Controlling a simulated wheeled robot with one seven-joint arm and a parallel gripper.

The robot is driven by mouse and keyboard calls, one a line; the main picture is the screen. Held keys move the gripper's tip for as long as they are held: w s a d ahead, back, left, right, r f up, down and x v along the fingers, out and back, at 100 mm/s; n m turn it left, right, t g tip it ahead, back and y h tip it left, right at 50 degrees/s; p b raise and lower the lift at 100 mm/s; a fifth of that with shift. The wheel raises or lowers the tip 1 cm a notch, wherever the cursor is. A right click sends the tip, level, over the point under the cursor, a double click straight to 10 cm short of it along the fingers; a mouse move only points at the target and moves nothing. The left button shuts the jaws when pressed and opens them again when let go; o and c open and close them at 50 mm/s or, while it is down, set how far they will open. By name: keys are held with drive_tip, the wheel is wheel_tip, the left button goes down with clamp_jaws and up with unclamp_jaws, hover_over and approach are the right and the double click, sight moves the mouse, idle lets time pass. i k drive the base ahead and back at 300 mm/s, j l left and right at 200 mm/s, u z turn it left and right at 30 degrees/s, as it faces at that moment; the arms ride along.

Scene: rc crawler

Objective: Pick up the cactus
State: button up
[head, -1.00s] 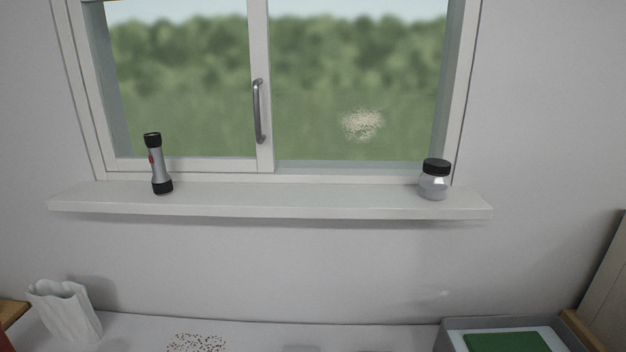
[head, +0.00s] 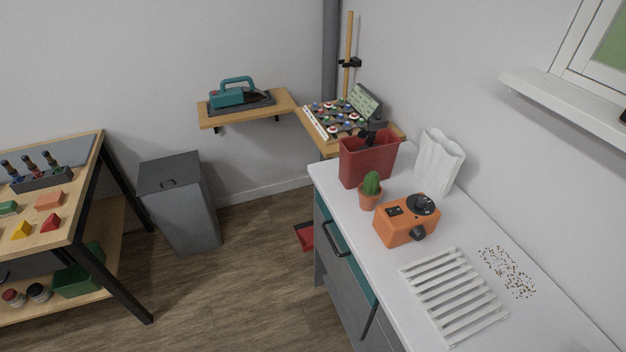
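The cactus (head: 372,183) is small and green and stands upright in a terracotta pot (head: 370,198). It is on the white counter (head: 350,205), close to the counter's left edge. It stands in front of a red bin and to the left of an orange device, with small gaps that are hard to judge. My gripper does not show in the head view.
An orange device (head: 406,222), a red bin (head: 366,162), a white paper bag (head: 438,163) and a white slatted rack (head: 453,296) share the counter. Crumbs (head: 507,272) lie at right. A grey bin (head: 180,203) stands left, with open wooden floor (head: 235,285) between.

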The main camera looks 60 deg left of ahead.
sight(370, 192)
drive_tip(key=u, duration=1.15)
